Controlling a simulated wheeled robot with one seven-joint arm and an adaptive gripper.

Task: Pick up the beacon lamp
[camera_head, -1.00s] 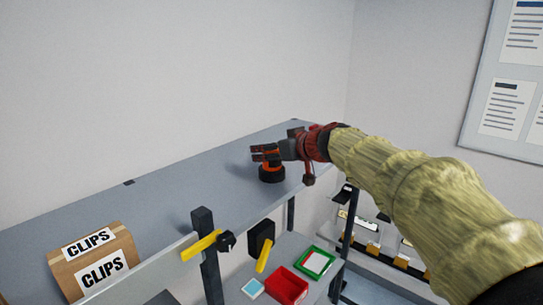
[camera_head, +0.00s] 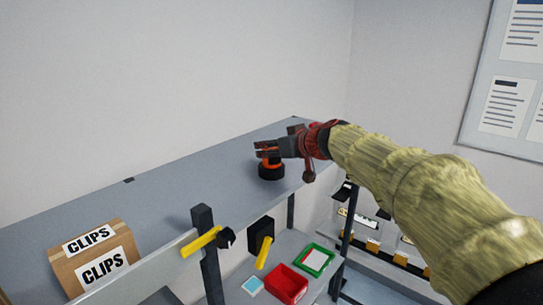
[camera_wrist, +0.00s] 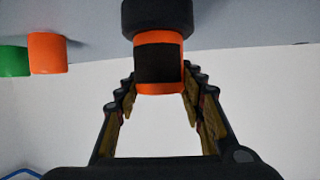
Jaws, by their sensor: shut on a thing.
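The beacon lamp (camera_head: 271,172) is at the far end of the long grey shelf. It has a thick black base and an orange body, and appears to stand upright on the shelf. In the wrist view its orange body (camera_wrist: 159,37) carries a dark patch, with the black base above it in the picture. My gripper (camera_head: 267,149) comes in from the right and is shut on the orange part, one finger on each side. The fingers hide much of the lamp's upper part in the head view.
A cardboard CLIPS box (camera_head: 92,258) stands at the near left. The grey shelf (camera_head: 190,185) between is clear. Below are a red bin (camera_head: 287,284) and a green-rimmed tray (camera_head: 314,260). An orange and green object (camera_wrist: 48,53) shows in the wrist view.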

